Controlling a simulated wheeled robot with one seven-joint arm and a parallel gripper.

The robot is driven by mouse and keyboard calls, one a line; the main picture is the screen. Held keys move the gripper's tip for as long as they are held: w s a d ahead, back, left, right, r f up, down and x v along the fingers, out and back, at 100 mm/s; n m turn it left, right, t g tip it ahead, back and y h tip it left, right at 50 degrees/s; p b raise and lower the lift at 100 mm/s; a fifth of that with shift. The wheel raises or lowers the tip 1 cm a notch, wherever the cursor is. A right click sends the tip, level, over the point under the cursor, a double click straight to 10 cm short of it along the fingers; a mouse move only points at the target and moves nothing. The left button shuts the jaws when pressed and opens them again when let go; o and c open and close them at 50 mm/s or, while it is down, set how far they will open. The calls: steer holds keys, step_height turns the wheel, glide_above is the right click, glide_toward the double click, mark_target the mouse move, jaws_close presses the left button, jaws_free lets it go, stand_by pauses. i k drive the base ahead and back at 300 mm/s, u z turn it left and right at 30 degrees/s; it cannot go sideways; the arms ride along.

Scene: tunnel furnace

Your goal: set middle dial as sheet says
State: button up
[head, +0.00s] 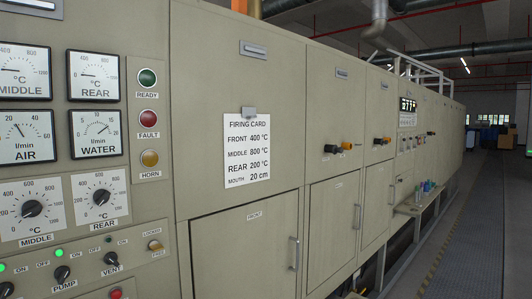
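The middle dial (32,208) is a black knob on a white square scale marked in °C, with the label MIDDLE below it. It is at the lower left of the head view. Where its pointer stands is too small to read surely. The sheet (247,148) is a white firing card held by a clip on the cabinet front. It reads FRONT 400 °C, MIDDLE 800 °C, REAR 200 °C, MOUTH 20 cm. My gripper is not in view.
The similar rear dial (101,198) is just right of the middle dial. The pump switch (62,273) and vent switch (111,258) are below. Gauges are above, lamps to the right. A cabinet door handle (294,254) sticks out. The floor aisle (455,240) at right is clear.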

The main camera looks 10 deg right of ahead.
mark_target(32, 208)
steer(key=u, duration=1.45)
steer(key=k, duration=0.5)
steer(key=z, duration=0.85)
steer(key=i, duration=0.85)
steer(key=u, duration=2.3)
